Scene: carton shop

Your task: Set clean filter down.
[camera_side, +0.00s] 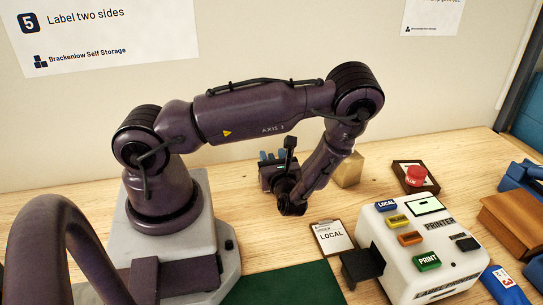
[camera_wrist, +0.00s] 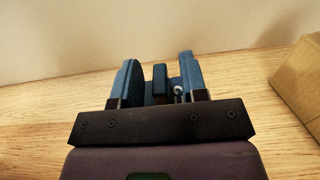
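My gripper (camera_side: 272,156) is beside the tan carton, its blue fingers pointing toward the back wall above the wooden bench. In the wrist view my gripper (camera_wrist: 160,82) has its two blue fingers spread apart. A narrow dark blue block (camera_wrist: 160,80) and a small shiny round part (camera_wrist: 179,92) show between them. I cannot tell whether these belong to the gripper. I see nothing clearly clamped between the fingers. No filter can be made out in either view.
A tan carton (camera_side: 348,170) stands right of my gripper, also in the wrist view (camera_wrist: 304,82). A dark green mat (camera_side: 285,285) lies in front.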

